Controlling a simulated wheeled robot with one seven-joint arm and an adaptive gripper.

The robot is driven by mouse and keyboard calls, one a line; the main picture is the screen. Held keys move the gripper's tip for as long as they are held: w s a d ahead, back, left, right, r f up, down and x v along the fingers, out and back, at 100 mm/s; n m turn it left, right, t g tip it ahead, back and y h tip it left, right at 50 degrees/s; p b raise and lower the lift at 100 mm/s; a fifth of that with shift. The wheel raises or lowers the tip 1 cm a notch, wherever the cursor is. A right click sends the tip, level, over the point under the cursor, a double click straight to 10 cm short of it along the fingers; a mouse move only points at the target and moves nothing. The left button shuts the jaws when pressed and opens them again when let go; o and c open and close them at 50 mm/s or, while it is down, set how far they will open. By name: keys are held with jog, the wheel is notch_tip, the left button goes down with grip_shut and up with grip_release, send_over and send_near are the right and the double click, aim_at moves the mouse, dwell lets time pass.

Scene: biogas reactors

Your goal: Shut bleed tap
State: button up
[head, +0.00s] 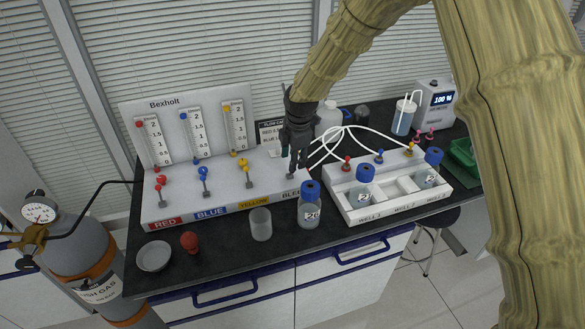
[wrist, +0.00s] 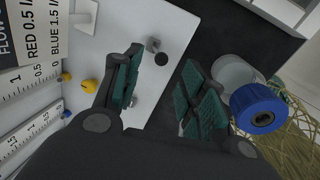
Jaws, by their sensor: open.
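The bleed tap (wrist: 153,45) is a small grey fitting with a dark round tip on the white panel base, in the wrist view. It lies ahead of and between my open fingers, apart from them. In the head view my gripper (head: 293,165) points down over the BLEED label (head: 291,195) and mostly hides the tap. In the wrist view my gripper (wrist: 164,88) has its green-padded fingers apart and nothing held. A second grey fitting (wrist: 134,100) shows beside the left finger. I cannot tell the tap's handle position clearly.
A blue-capped bottle (head: 311,208) stands close in front of the BLEED end; its cap (wrist: 258,108) is near my right finger. A clear cup (head: 260,223), red bulb (head: 190,242) and dish (head: 154,256) are at the front. The well rack (head: 402,207) is to the right.

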jog(key=p+x, duration=0.2)
jog(key=x, duration=0.5)
jog(key=shift+w+d, duration=0.1)
jog(key=shift+c, duration=0.4)
